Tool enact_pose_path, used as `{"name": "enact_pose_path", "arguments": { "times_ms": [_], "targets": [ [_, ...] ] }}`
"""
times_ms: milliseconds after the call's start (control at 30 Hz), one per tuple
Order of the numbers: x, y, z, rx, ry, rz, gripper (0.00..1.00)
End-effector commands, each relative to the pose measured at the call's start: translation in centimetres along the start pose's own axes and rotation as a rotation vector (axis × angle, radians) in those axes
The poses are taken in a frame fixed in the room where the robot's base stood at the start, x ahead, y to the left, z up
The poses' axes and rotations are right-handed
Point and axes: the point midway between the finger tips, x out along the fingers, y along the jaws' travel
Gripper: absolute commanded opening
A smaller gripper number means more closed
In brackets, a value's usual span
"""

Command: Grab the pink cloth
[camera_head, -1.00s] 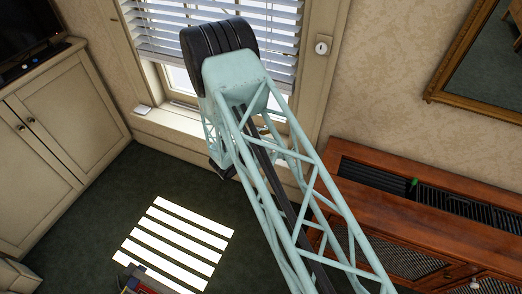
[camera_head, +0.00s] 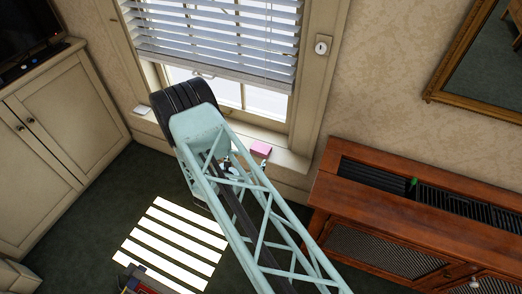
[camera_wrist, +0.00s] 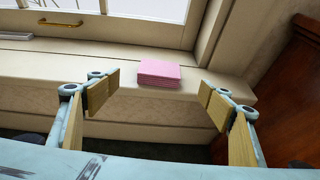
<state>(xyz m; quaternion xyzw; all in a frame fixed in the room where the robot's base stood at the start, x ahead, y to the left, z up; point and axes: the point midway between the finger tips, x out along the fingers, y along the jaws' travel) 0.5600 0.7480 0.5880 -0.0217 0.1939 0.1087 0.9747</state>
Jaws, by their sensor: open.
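The pink cloth (camera_wrist: 160,74) is a folded, layered stack lying on the window sill (camera_wrist: 110,56), close to its front edge. It also shows in the head view (camera_head: 261,149), just past my arm. In the wrist view my gripper (camera_wrist: 158,98) is open, with one finger to the left and one to the right of the cloth. The cloth lies beyond the fingertips, roughly centred between them, and nothing is held. In the head view my arm hides most of the gripper.
A window with blinds (camera_head: 215,40) rises behind the sill. A wooden cabinet (camera_head: 400,225) stands to the right, its dark side close to the right finger in the wrist view. A white object (camera_head: 142,110) lies at the sill's left end. The sill beside the cloth is clear.

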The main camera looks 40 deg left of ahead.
Motion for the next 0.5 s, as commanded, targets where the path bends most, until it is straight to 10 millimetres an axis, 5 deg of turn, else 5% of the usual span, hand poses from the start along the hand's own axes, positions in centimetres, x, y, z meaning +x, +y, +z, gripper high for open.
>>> {"name": "enact_pose_path", "arguments": {
  "times_ms": [267,500],
  "targets": [
    [0.8,0.0,0.0,0.001,0.000,-0.001,0.73],
    [3.4,-0.1,0.0,0.002,0.000,-0.003,0.73]
  ]
}}
